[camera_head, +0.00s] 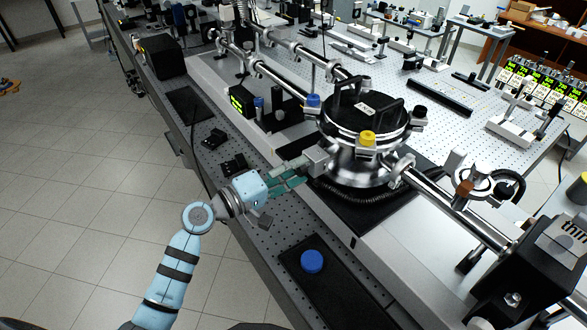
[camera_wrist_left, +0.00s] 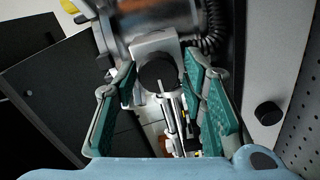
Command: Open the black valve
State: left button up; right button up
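The round metal chamber (camera_head: 358,160) stands on the optical table, with valves around its rim. My left gripper (camera_head: 303,168) points at a grey valve block (camera_head: 316,160) on the chamber's near left side. In the left wrist view, a round black valve knob (camera_wrist_left: 158,74) sits at the end of that block. The teal fingers of my left gripper (camera_wrist_left: 160,80) are open, one on each side of the knob, with gaps visible. In the head view, this knob is hidden or too small to tell. Another black knob (camera_head: 419,112) is on the chamber's right. My right gripper is not in view.
A blue-topped valve (camera_head: 313,101) and a yellow-topped valve (camera_head: 368,138) are also on the chamber. A blue round knob (camera_head: 312,261) lies on the near black plate. A steel tube (camera_head: 450,205) runs toward the lower right.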

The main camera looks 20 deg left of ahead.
pick_arm(q)
jog(key=shift+o, duration=0.4)
jog(key=v, duration=1.2)
